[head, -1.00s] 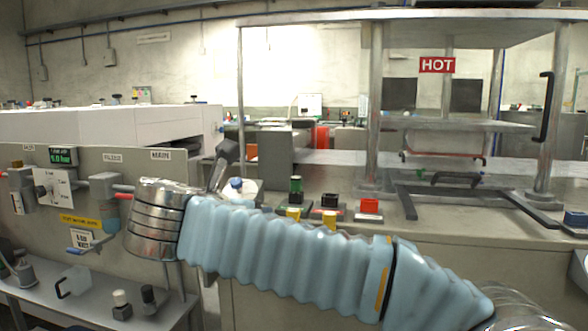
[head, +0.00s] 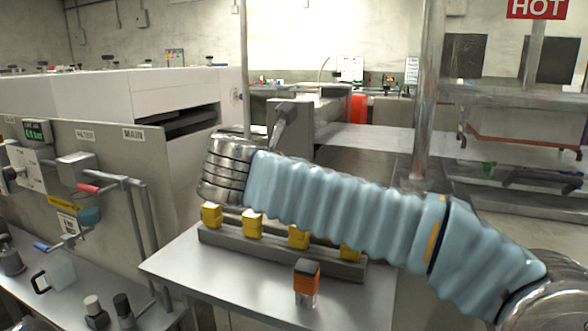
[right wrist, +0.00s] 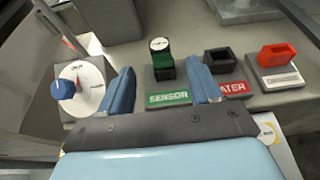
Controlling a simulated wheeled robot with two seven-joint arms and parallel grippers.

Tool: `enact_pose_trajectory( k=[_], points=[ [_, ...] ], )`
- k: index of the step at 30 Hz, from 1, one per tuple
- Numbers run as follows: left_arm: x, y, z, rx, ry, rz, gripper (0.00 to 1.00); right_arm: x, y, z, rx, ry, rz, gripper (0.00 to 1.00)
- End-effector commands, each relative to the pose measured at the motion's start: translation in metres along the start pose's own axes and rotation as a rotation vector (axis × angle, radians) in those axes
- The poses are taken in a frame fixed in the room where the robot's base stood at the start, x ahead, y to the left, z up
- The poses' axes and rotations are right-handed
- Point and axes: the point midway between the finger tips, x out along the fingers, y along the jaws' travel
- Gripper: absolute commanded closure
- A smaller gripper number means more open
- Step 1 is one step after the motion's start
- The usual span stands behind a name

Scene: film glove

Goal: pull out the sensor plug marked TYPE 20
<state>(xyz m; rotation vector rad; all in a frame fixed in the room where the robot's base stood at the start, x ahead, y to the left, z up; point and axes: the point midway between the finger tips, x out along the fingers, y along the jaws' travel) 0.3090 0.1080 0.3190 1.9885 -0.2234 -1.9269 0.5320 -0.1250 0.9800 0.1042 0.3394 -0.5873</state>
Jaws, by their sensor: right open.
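In the right wrist view a green plug (right wrist: 161,62) with a round white label on top stands in a green-fronted base marked SENSOR (right wrist: 168,98). The label is too small to read, so I cannot tell whether it says TYPE 20. My right gripper (right wrist: 160,66) is open and empty. Its two blue fingers appear on either side of the green plug in the picture; I cannot tell how far off it is. In the head view my blue-sleeved right arm (head: 340,210) crosses the middle, its fingers and the green plug out of sight. My left gripper is not in view.
A dark block (right wrist: 219,60) on a red-labelled base and a red block (right wrist: 277,57) stand right of the plug; a white dial (right wrist: 80,84) is left. In the head view, several yellow blocks (head: 298,237) sit on a grey rail. An orange-black piece (head: 306,280) stands before it.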

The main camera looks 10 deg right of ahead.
Motion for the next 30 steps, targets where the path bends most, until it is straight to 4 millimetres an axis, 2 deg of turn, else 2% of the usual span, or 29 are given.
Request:
enact_pose_trajectory(
  k=[3, 9, 15, 20, 28, 30],
  points=[
    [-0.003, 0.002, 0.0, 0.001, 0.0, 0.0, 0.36, 0.028, -0.001, 0.001, -0.001, 0.002, -0.006, 0.36],
    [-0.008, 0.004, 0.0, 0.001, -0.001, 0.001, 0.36, 0.071, -0.001, 0.001, 0.0, 0.001, -0.004, 0.36],
    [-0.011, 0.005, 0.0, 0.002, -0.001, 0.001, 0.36, 0.099, 0.0, 0.001, 0.0, 0.0, -0.002, 0.36],
    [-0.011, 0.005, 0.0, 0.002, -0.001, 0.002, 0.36, 0.109, 0.0, 0.0, 0.0, 0.0, -0.001, 0.36],
    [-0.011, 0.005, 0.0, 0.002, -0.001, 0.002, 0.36, 0.11, 0.0, 0.0, 0.0, -0.001, -0.001, 0.36],
    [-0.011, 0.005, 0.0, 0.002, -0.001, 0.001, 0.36, 0.11, 0.0, 0.0, 0.0, 0.0, -0.001, 0.47]
  ],
)
